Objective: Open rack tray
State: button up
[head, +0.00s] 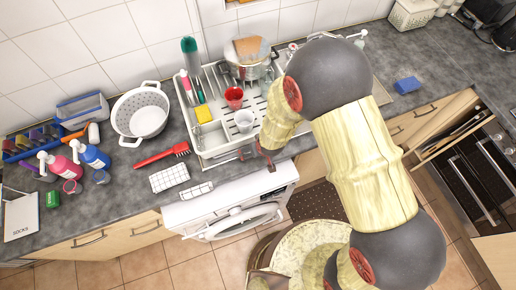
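The white dish rack (211,141) stands on the grey counter against the tiled wall. It holds cups, a pot, a yellow sponge and bottles. A pale tray edge shows low along its front side; I cannot make out how far out it sits. My gripper (264,162) is at the rack's front right corner, close to the counter's front edge. It is small and partly hidden by my arm, so I cannot tell if its fingers are open or touch the tray. My arm hides the rack's right part.
A white colander (141,113), a red brush (161,156) and a checked cloth (169,178) lie left of the rack. A white washing machine (229,202) is below, its round door ajar. A blue sponge (407,85) lies on the mostly clear right counter.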

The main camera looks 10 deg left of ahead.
jog(key=shift+d, duration=0.1)
jog(key=c, duration=1.3)
jog(key=shift+s+d+f, duration=0.1)
jog(key=shift+s+d, duration=0.1)
jog(key=shift+s, duration=0.15)
grip_shut()
jog(key=shift+a, duration=0.2)
jog(key=shift+w, duration=0.1)
